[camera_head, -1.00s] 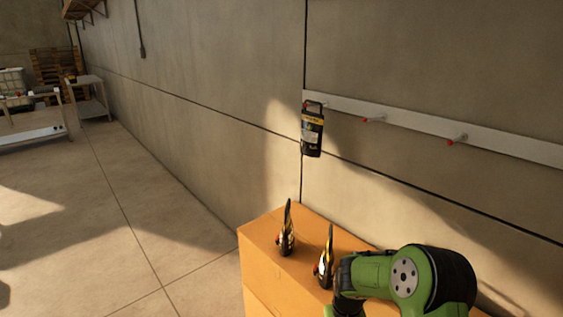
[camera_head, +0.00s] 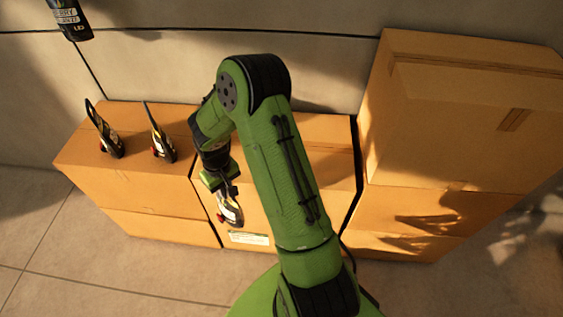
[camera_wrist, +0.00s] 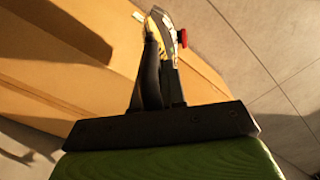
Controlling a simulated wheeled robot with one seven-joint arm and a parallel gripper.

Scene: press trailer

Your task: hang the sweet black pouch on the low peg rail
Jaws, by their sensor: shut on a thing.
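My gripper (camera_head: 227,190) is shut on a dark pouch with white and yellow markings and a red cap (camera_head: 231,211). It holds the pouch in front of the cardboard boxes. The wrist view shows the same pouch (camera_wrist: 172,38) between the fingers (camera_wrist: 160,80); its label is unreadable. Two similar pouches with red caps, a left one (camera_head: 108,140) and a right one (camera_head: 162,147), stand on the left box. Another black pouch (camera_head: 70,18) hangs at the upper left, cut by the frame edge. The peg rail is outside the current views.
The left box stack (camera_head: 130,186) and a middle box (camera_head: 325,168) stand against the wall (camera_head: 190,55). A taller stack (camera_head: 430,125) rises at the right. Open floor (camera_head: 60,235) lies at the front left.

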